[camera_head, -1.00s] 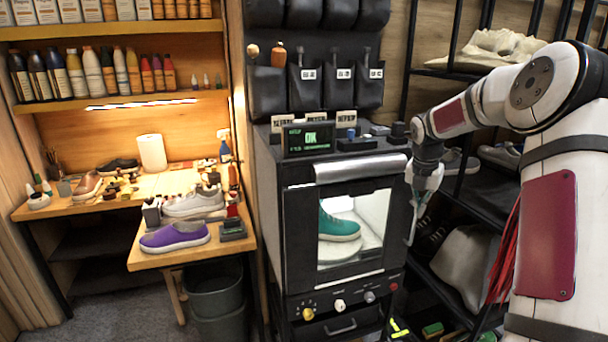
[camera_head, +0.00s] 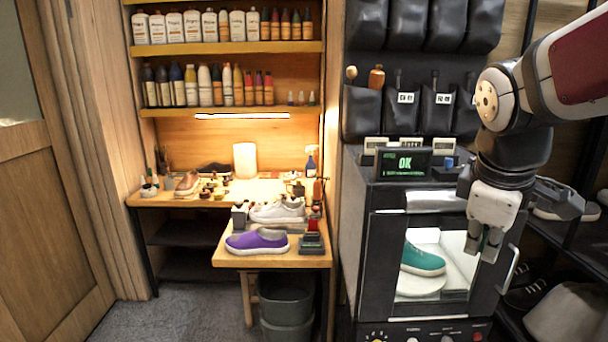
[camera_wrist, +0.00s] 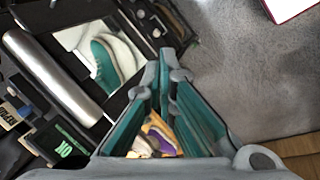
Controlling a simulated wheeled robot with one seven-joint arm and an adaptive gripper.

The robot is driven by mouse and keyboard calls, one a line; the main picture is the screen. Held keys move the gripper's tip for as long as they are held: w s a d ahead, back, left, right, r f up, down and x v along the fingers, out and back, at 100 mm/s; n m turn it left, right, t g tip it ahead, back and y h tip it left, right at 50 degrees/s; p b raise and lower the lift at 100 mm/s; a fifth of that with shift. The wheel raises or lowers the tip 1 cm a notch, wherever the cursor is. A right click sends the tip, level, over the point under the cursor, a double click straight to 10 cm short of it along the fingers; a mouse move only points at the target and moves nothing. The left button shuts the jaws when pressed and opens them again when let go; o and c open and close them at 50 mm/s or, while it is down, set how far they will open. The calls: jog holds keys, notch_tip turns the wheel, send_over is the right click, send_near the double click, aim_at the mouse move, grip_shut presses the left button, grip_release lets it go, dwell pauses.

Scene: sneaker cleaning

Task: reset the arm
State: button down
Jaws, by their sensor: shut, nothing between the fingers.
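My gripper (camera_head: 482,248) hangs pointing down in front of the right part of the machine's window in the head view. Its fingers are shut and hold nothing. In the wrist view its teal-lined fingers (camera_wrist: 166,68) reach away from the camera. The arm comes in from the upper right, bent at the joint above the gripper. The black machine (camera_head: 354,265) has a lit display (camera_head: 404,163) reading OK. A teal sneaker (camera_head: 424,261) shows inside, behind the window, and also in the wrist view (camera_wrist: 104,66).
A purple shoe (camera_head: 257,243) and a white sneaker (camera_head: 277,211) are on the wooden bench (camera_head: 228,260) to the left. Bins (camera_head: 287,306) stand under it. A dark shoe rack (camera_head: 575,240) is close on the right. Open floor (camera_head: 185,315) lies at lower left.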

jog(key=s+a+f+m+t+y, duration=0.1)
jog(key=s+a+m, duration=0.2)
jog(key=s, duration=0.4)
jog(key=s+a+f+m+y, duration=0.1)
jog(key=s+a+m, duration=0.3)
jog(key=s+m, duration=0.2)
jog(key=shift+s+a+f+t+y, duration=0.3)
jog(key=shift+s+t, duration=0.1)
jog(key=shift+s, duration=0.1)
jog(key=shift+d+r, duration=0.1)
jog(key=shift+d, duration=0.05)
